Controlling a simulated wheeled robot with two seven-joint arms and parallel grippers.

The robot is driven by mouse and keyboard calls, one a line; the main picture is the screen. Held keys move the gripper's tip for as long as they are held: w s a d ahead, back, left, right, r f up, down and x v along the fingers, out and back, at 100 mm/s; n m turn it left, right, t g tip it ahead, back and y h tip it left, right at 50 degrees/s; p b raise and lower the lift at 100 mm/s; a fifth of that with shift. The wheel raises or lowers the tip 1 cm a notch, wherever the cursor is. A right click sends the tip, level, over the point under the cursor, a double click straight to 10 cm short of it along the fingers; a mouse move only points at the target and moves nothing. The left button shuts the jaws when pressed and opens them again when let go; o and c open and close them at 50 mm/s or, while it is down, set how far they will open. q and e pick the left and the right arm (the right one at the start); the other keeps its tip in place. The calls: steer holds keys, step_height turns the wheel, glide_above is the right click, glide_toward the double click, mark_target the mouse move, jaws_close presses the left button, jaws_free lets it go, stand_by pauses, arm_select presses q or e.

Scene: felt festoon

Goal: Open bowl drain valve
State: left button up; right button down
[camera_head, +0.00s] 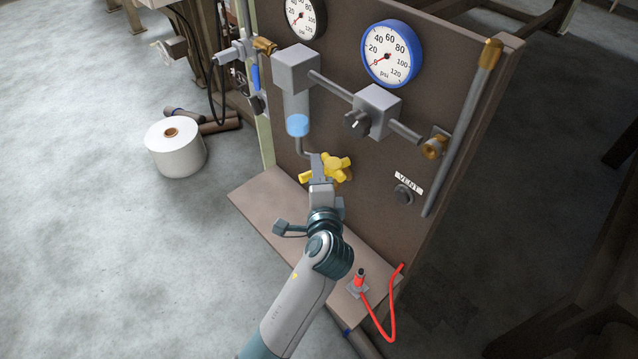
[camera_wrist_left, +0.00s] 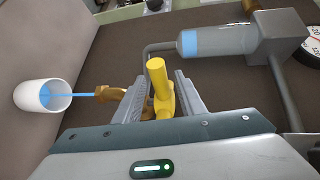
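The clear bowl (camera_head: 297,105) hangs under a grey block on the brown panel, with blue liquid in its lower part; it also shows in the left wrist view (camera_wrist_left: 205,43). A thin pipe leads from it to the yellow drain valve handle (camera_head: 338,168). My left gripper (camera_head: 317,160) is at this handle. In the left wrist view, the yellow handle (camera_wrist_left: 158,78) stands between the two spread fingers (camera_wrist_left: 160,92), with small gaps on both sides. A blue stream runs from a brass spout (camera_wrist_left: 113,93) into a white cup (camera_wrist_left: 42,96). My right gripper is not in view.
Two gauges (camera_head: 391,54) and a black knob (camera_head: 357,123) sit above. A white roll (camera_head: 175,150) stands on the floor.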

arm_select(q)
steer(key=shift+s+r, duration=0.15)
steer(key=shift+s, duration=0.25)
steer(key=p+v, duration=0.5)
steer(key=v, duration=1.1)
steer(key=shift+s, duration=0.3)
steer(key=shift+d, duration=0.1)
steer(key=shift+c, duration=0.2)
